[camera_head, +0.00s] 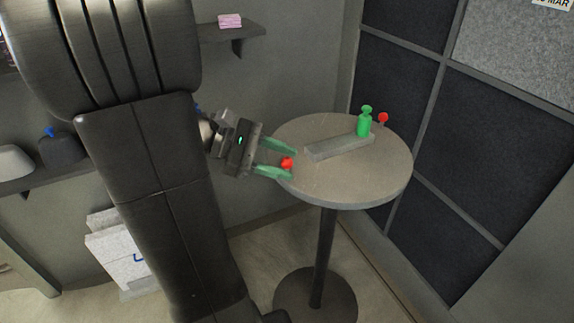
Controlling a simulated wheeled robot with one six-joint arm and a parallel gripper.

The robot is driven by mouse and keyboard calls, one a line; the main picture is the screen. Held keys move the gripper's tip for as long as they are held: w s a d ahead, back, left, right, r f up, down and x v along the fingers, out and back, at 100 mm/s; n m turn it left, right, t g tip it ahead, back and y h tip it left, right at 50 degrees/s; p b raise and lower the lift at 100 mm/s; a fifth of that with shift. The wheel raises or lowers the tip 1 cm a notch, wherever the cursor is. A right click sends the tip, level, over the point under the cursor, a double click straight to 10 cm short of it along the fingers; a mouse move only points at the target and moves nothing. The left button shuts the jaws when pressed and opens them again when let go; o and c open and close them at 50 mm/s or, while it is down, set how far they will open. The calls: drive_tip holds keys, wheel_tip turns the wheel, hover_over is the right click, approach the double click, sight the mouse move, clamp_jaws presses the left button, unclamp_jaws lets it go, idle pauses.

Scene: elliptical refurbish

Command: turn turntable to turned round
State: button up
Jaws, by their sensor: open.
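The turntable (345,188) is a round grey top on a dark post. A red knob (287,163) stands at its left edge and another red knob (383,119) at its far right edge. My gripper (291,165) comes in from the left at the left edge of the top. Its two green fingers are open, one on each side of the near red knob. I cannot tell whether either finger touches the knob.
A grey bar (338,147) lies across the top, with a green bottle-shaped piece (365,122) at its right end. A dark panelled wall (399,80) stands behind to the right. Shelves (225,35) are on the left wall. A round base (315,300) stands on the floor.

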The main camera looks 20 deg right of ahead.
drive_tip(key=shift+s+d+f, duration=0.25)
drive_tip(key=shift+d, duration=0.35)
drive_tip(key=shift+c, duration=0.2)
clamp_jaws()
drive_tip(key=shift+s+d, duration=0.1)
drive_tip(key=shift+s, duration=0.05)
